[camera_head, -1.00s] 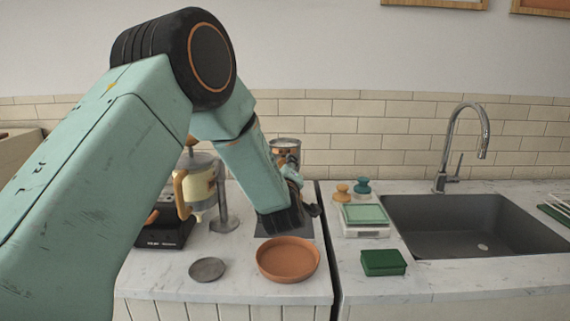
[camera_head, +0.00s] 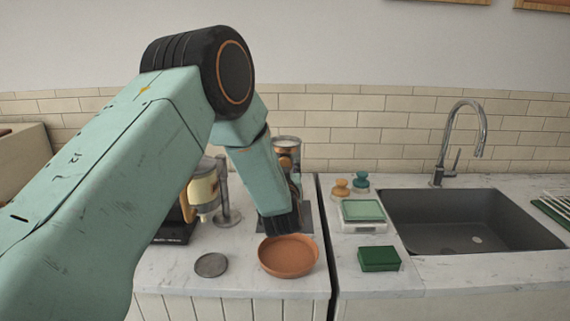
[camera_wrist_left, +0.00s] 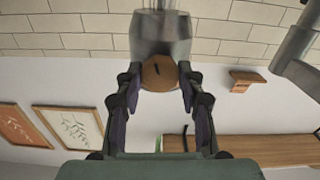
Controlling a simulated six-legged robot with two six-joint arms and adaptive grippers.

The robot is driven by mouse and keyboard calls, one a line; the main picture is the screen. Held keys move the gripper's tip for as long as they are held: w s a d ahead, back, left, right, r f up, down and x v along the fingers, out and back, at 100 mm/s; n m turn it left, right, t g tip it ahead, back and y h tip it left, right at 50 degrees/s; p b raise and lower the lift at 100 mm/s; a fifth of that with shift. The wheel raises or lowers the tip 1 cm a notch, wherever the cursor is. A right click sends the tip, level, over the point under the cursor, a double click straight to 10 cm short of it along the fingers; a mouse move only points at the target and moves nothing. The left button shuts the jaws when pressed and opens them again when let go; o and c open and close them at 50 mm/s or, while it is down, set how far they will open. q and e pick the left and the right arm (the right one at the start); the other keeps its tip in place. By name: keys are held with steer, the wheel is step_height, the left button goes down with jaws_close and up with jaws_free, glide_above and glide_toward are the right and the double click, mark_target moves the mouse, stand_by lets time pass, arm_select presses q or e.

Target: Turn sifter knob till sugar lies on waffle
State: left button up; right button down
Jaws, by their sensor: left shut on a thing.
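The sifter is a grey metal cylinder (camera_wrist_left: 163,30) in the left wrist view, which is tipped upside down. Its round wooden knob (camera_wrist_left: 160,74) faces my left gripper (camera_wrist_left: 159,78), whose two fingers close on it from both sides. In the head view the sifter's metal top (camera_head: 288,141) shows behind my left wrist at the back of the counter. My forearm and wrist hide most of it and the fingertips there. I cannot make out the waffle or any sugar in either view. My right gripper is not in view.
An empty-looking terracotta dish (camera_head: 289,270) stands just in front of my left wrist. A grey disc (camera_head: 211,265) lies left of it. A cream dispenser (camera_head: 204,190) stands behind my arm. Right are a scale (camera_head: 363,226), a green box (camera_head: 379,259) and the sink (camera_head: 470,225).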

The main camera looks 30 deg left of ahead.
arm_select(q)
steer(key=shift+w+r+m, duration=0.15)
steer(key=shift+r+m, duration=0.3)
steer(key=shift+m, duration=0.05)
steer(key=shift+p, duration=0.3)
steer(key=o, duration=1.2)
steer(key=shift+f, duration=0.25)
steer(key=shift+c, duration=0.2)
steer(key=v, duration=1.2)
steer(key=shift+f, duration=0.2)
